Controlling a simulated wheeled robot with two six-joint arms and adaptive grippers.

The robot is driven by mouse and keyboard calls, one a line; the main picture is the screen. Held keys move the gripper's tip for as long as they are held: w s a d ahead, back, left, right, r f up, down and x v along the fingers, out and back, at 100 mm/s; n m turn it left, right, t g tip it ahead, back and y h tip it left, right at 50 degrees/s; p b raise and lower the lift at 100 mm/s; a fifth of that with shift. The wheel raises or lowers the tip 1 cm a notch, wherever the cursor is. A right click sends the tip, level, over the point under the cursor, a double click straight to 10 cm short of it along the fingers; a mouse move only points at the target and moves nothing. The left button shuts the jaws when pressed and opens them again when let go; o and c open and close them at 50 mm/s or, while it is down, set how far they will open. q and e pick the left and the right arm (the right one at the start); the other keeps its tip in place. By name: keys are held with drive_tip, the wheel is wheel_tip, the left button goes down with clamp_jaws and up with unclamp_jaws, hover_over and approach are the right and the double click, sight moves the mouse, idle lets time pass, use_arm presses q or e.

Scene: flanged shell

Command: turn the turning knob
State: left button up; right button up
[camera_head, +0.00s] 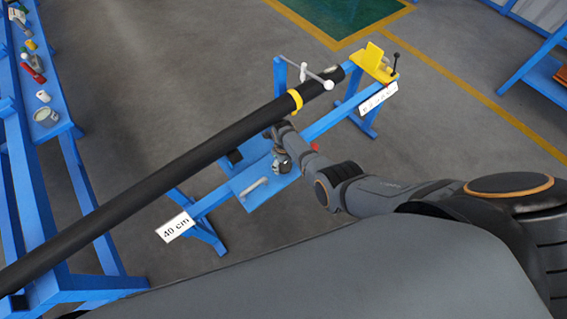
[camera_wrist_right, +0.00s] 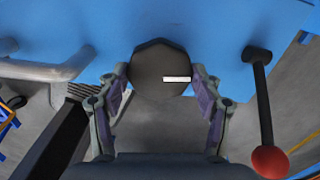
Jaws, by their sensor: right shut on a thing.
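The turning knob (camera_wrist_right: 152,72) is a dark grey, many-sided disc with a white bar mark right of its middle, pointing sideways. It sits on a blue panel (camera_wrist_right: 220,30) in the right wrist view. My right gripper (camera_wrist_right: 162,84) is shut on the knob, one finger at its left side and one at its right. In the head view my right gripper (camera_head: 282,160) is at the blue frame below the long black pipe; I cannot make out the knob there. My left gripper is not in view.
A black lever with a red ball (camera_wrist_right: 269,161) stands right of the knob. A grey bar handle (camera_wrist_right: 45,70) is at the left. The black pipe (camera_head: 190,160) with a yellow band (camera_head: 296,99) runs above the blue frame. A blue bench (camera_head: 55,95) holds small items.

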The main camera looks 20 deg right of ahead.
sight(284, 165)
drive_tip(key=shift+m, duration=0.5)
idle(0.3)
drive_tip(key=o, duration=1.1)
drive_tip(key=shift+o, duration=0.2)
drive_tip(key=shift+r, duration=0.15)
wheel_tip(284, 165, up, 12)
drive_tip(key=shift+d, duration=0.1)
